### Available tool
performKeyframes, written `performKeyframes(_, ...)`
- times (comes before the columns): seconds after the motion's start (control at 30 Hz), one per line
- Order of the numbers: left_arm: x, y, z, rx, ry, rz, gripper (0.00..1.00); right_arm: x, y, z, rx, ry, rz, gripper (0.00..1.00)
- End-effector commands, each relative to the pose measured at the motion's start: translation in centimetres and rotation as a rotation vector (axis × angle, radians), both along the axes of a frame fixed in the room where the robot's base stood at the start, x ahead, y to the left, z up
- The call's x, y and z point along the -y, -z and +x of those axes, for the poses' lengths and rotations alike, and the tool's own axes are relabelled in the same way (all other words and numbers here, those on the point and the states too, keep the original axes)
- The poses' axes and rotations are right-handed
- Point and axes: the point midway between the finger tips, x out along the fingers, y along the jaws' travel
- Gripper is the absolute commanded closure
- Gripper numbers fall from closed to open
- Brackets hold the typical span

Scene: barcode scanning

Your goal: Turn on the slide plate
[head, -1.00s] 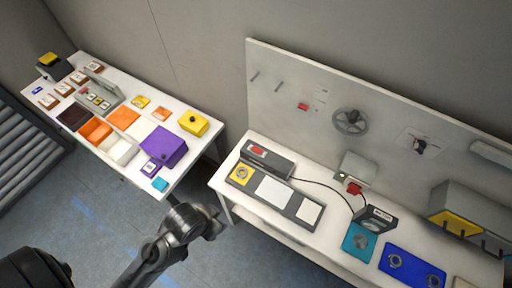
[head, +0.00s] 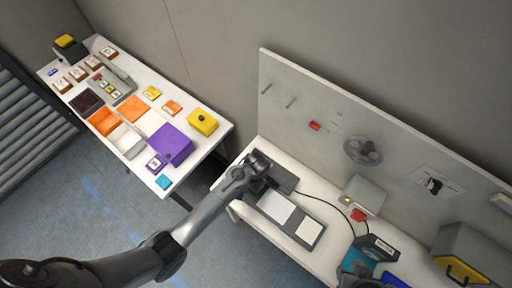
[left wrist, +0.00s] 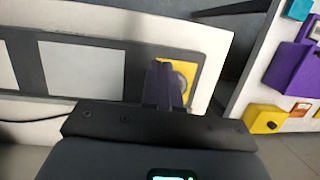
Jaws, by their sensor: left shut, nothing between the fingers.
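The grey slide plate (head: 290,218) lies on the right-hand white table, with two pale square panels. Its yellow square is hidden behind my left gripper in the head view. In the left wrist view, the plate (left wrist: 137,73) shows its yellow square with a round button (left wrist: 183,78). My left gripper (head: 257,166) is over the plate's left end. In the left wrist view its closed fingers (left wrist: 163,84) are empty and partly cover the yellow square and button. I cannot tell whether the fingertips touch the button.
A white pegboard panel (head: 300,120) stands behind the table. A dark cable (head: 325,198) runs behind the plate to a black device (head: 377,248). On the left table (head: 107,56) are a purple box (head: 170,145), a yellow box (head: 202,122) and several coloured tiles.

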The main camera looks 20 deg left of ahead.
Motion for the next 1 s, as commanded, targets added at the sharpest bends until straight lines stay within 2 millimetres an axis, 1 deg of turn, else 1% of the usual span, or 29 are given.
performKeyframes(0.03, 0.4, -1.6, 2.4, 0.023, 0.008, 0.003, 1.00, 0.0, -0.3, 0.0, -0.001, -0.001, -0.001, 0.57)
performKeyframes(0.1, 0.8, -3.6, 5.1, 0.057, 0.016, 0.006, 1.00, 0.1, -0.5, 0.0, -0.001, -0.002, -0.003, 0.57)
performKeyframes(0.17, 1.1, -5.4, 7.3, 0.088, 0.021, 0.007, 1.00, 0.1, -0.6, 0.0, 0.000, -0.003, -0.004, 0.57)
performKeyframes(0.2, 1.3, -6.7, 8.6, 0.111, 0.023, 0.006, 1.00, 0.1, -0.7, 0.0, -0.001, -0.003, -0.006, 0.57)
performKeyframes(0.3, 1.7, -9.7, 11.4, 0.169, 0.027, 0.003, 1.00, 0.2, -0.8, -0.1, -0.002, -0.005, -0.008, 0.57)
performKeyframes(0.4, 1.9, -11.8, 13.2, 0.209, 0.028, 0.000, 1.00, 0.2, -0.8, -0.2, -0.005, -0.006, -0.009, 0.57)
performKeyframes(0.5, 1.9, -13.1, 14.2, 0.231, 0.028, 0.000, 1.00, 0.2, -0.9, -0.2, -0.006, -0.006, -0.008, 0.57)
performKeyframes(0.6, 1.9, -13.6, 14.7, 0.242, 0.028, 0.000, 1.00, 0.2, -0.9, -0.2, -0.006, -0.006, -0.008, 0.57)
performKeyframes(1.0, 1.9, -13.6, 14.7, 0.243, 0.027, 0.000, 1.00, 0.0, -0.9, -0.2, -0.006, -0.002, -0.002, 0.57)
